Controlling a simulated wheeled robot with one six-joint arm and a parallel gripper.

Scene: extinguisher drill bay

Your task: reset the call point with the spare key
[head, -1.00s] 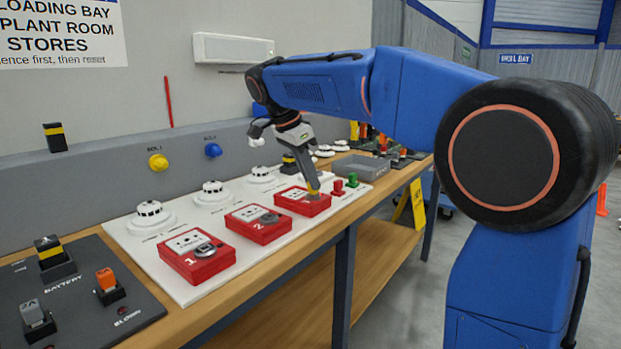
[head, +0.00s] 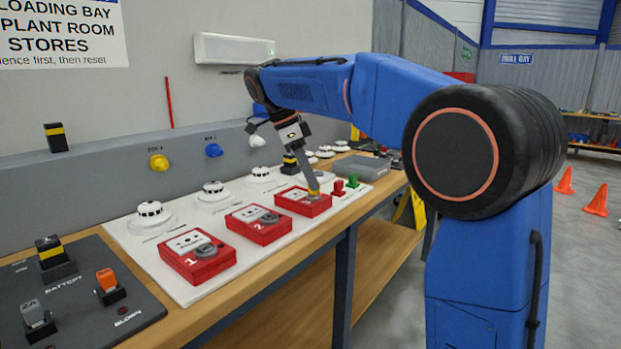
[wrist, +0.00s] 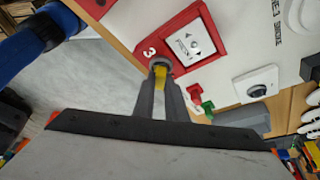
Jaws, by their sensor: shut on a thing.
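Three red call points lie on the white board: number 1 (head: 190,270), number 2 (head: 250,233) and number 3 (head: 290,206), each with a grey round part at its lower right. My gripper (head: 313,190) points down at the round part of call point 3. In the wrist view my gripper (wrist: 163,84) is shut on a yellow key (wrist: 161,76), whose far end meets the grey round part (wrist: 158,63) beside the "3". How deep the key sits is hidden. Call point 3 (wrist: 222,40) shows its white face plate.
A red piece (head: 338,187) and a green piece (head: 352,181) stand just right of call point 3. White detectors (head: 150,213) line the board behind. A grey tray (head: 358,167) lies beyond. A dark battery panel (head: 130,307) fills the near left.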

